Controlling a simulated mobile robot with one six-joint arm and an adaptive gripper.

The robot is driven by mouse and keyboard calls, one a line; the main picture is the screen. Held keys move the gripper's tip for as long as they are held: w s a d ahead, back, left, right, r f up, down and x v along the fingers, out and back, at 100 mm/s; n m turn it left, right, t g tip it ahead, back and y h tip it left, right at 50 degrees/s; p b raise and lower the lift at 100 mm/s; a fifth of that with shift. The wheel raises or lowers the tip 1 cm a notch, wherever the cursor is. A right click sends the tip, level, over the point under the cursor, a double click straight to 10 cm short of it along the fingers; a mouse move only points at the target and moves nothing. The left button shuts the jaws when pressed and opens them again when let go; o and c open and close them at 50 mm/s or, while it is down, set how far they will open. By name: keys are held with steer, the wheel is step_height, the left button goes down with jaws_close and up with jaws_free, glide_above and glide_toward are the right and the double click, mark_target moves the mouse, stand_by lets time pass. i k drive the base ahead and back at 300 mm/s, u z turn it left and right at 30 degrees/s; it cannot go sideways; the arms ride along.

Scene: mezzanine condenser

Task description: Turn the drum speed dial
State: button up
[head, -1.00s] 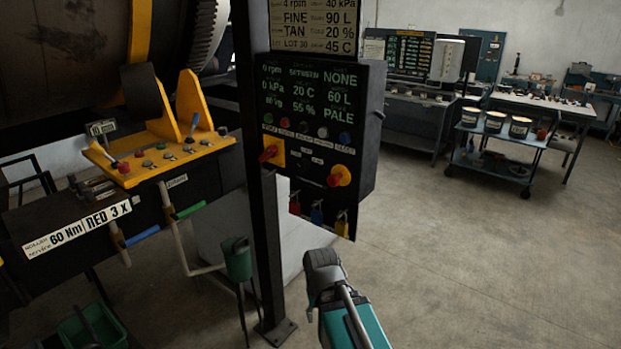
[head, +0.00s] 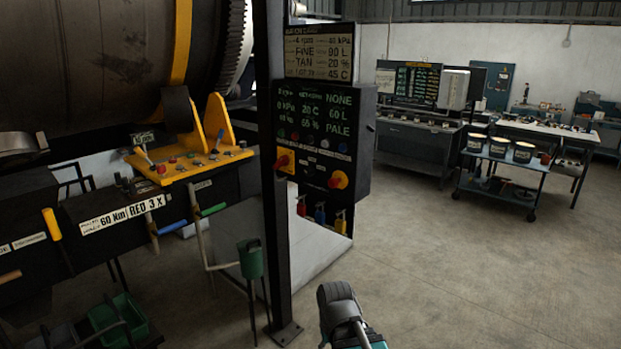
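A black control panel (head: 366,140) hangs on a dark post near the middle of the head view. Its display lines read "NONE", "60 L" and "PALE". It carries a red knob on a yellow square plate (head: 284,160) at its left and a red knob on a round yellow disc (head: 338,180) at its lower right. I cannot read the small labels, so I cannot tell which is the drum speed dial. Part of my arm shows at the bottom, below and apart from the panel. My gripper's fingers do not show.
The big drum (head: 90,65) and a yellow control console (head: 180,163) stand left of the post (head: 278,230). Red, blue and yellow bottles stand below the panel. A cart (head: 500,190) with pails stands at the right. The floor in front and right is clear.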

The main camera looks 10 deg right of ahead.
mark_target(309, 172)
steer(key=z, duration=0.5)
steer(key=i, duration=0.95)
